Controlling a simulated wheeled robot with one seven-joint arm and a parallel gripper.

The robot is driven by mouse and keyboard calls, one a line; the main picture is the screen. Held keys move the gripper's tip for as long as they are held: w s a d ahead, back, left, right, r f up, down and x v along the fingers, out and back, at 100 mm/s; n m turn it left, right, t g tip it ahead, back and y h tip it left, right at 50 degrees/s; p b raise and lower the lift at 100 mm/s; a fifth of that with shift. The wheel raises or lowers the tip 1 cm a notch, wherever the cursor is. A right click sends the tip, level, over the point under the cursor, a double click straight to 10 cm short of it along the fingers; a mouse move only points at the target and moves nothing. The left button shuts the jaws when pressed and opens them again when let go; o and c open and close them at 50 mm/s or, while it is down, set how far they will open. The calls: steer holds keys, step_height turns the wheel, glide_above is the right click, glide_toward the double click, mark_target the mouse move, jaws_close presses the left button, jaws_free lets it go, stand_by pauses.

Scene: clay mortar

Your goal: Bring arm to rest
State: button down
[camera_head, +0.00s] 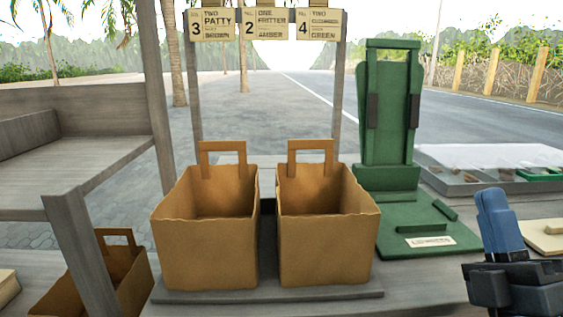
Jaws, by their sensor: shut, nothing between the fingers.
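My gripper (513,287) is the dark grey part at the lower right edge, with a blue part of my arm standing above it. It is shut and holds nothing. Its lower part is cut off by the frame, so the fingertips do not show clearly. It is in front of and to the right of the green stand (390,130), apart from the two paper bags on the counter.
Two open brown bags, left (205,240) and right (325,240), stand on a grey board (265,294). Another bag (112,275) is low at left, near a wooden shelf (70,165). Order cards (265,24) hang above. A tray (470,183) lies behind my gripper.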

steer(key=s+a+f+m+g+h, duration=0.2)
steer(key=s+a+f+m+g, duration=0.2)
steer(key=s+f+m, duration=0.35)
steer(key=s+a+f+m+g+h, duration=0.2)
steer(key=s+a+f+m+g, duration=0.1)
steer(key=s+f+m, duration=0.5)
steer(key=s+d+f+m+g+y, duration=0.1)
steer(key=s+f+g+y, duration=0.2)
steer(key=s, duration=0.5)
steer(key=s+f+m+g, duration=0.1)
steer(key=s+f+g, duration=0.25)
steer(key=s, duration=0.55)
step_height(320, 180, down, 11)
steer(key=b, duration=1)
step_height(320, 180, up, 32)
steer(key=p, duration=3.1)
steer(key=shift+w, duration=0.15)
